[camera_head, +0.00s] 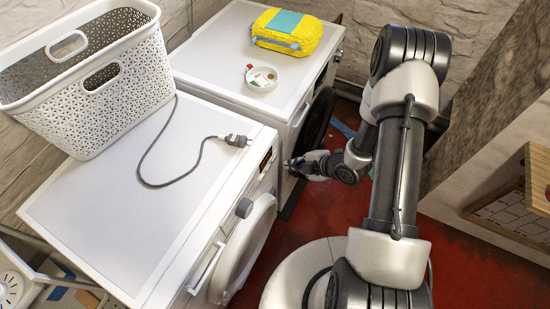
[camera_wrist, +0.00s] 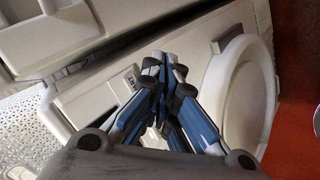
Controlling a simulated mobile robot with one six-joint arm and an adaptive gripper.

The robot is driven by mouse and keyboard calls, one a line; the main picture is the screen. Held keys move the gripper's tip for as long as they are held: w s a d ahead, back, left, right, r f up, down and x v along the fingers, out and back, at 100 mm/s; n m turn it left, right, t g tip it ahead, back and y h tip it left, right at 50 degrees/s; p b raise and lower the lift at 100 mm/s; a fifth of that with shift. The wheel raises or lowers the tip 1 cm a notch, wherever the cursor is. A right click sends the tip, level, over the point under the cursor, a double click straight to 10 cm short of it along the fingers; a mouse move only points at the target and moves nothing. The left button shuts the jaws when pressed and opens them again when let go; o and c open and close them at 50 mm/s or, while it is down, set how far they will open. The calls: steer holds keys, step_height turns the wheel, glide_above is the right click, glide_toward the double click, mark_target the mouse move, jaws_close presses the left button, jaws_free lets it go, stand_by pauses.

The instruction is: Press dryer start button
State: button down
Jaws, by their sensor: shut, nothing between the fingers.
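My gripper (camera_head: 300,165) is shut and empty, in front of the two white machines near the gap between them. In the wrist view my gripper (camera_wrist: 165,65) has its fingertips together, in front of a white machine front. A small label (camera_wrist: 130,79) that seems to read START shows just left of the fingers. The button itself is not clearly visible; the fingers may hide it. The near white machine (camera_head: 110,225) has a round white door (camera_head: 247,250) and a grey knob (camera_head: 243,207). A white round door (camera_wrist: 243,90) also shows in the wrist view. Contact cannot be told.
A white perforated basket (camera_head: 130,100) and a grey cable with a plug (camera_head: 237,140) lie on the near machine. The far machine (camera_head: 215,40) carries a yellow bundle (camera_head: 287,32) and a small white dish (camera_head: 262,79). Red floor (camera_head: 460,265) is open at right, beside a wooden shelf (camera_head: 510,200).

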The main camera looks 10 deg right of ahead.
steer(key=shift+w+a, duration=0.6)
steer(key=shift+a, duration=0.2)
stand_by(0.9)
steer(key=shift+w+a+b, duration=0.25)
steer(key=shift+a+b, duration=0.05)
steer(key=shift+w+a, duration=0.2)
steer(key=shift+a, duration=0.1)
stand_by(0.6)
stand_by(0.3)
steer(key=shift+s+d, duration=0.5)
steer(key=shift+d, duration=0.15)
steer(key=shift+s+d, duration=0.75)
steer(key=shift+d, duration=0.25)
steer(key=shift+s+d, duration=0.7)
steer(key=shift+d, duration=0.3)
